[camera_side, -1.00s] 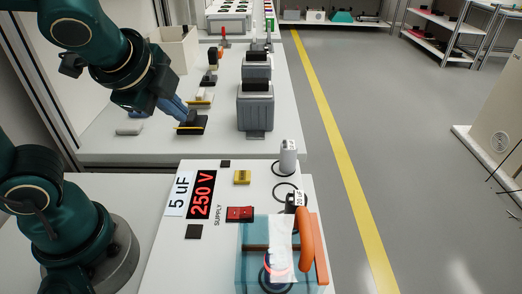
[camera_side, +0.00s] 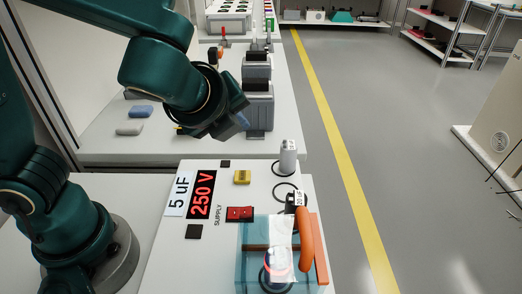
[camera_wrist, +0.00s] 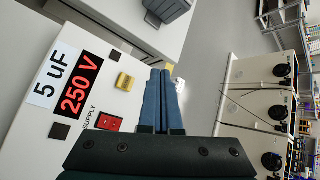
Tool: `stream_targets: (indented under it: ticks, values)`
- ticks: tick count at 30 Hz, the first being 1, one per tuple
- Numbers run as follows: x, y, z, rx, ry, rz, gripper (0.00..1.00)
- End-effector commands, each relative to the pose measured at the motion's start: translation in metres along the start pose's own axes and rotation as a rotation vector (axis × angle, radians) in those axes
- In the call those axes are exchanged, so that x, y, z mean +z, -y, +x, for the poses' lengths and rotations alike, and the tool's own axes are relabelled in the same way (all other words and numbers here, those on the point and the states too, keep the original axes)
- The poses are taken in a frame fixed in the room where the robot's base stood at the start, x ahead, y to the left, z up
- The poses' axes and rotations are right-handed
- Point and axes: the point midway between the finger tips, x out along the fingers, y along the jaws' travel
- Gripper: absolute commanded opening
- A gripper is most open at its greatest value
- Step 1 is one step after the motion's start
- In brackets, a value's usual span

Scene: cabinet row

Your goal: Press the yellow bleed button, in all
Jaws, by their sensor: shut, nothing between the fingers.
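The yellow bleed button (camera_side: 242,177) sits on the white panel, between the red 250 V display (camera_side: 202,194) and the grey-white cylinder. It also shows in the wrist view (camera_wrist: 125,82), left of my fingers. My gripper (camera_side: 243,121) is up above the far edge of the panel, apart from the button, partly hidden behind my wrist. In the wrist view its blue fingers (camera_wrist: 160,73) are together and empty. The red supply switch (camera_side: 240,214) is nearer the camera than the button.
A grey-white cylinder (camera_side: 288,156) stands at the panel's right edge. A clear blue box (camera_side: 253,270) with an orange handle (camera_side: 306,240) stands at the front right. Grey blocks (camera_side: 258,105) stand on the bench behind. The air above the button is clear.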

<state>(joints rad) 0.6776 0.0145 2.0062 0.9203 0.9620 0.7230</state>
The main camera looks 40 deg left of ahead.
Motion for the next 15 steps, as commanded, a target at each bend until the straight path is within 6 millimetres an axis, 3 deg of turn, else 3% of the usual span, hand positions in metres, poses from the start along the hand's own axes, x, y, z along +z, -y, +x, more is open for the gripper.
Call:
stream_targets:
  ticks: [15]
  values:
    - [-0.030,-0.031,0.041,0.005,0.001,0.007,0.00]
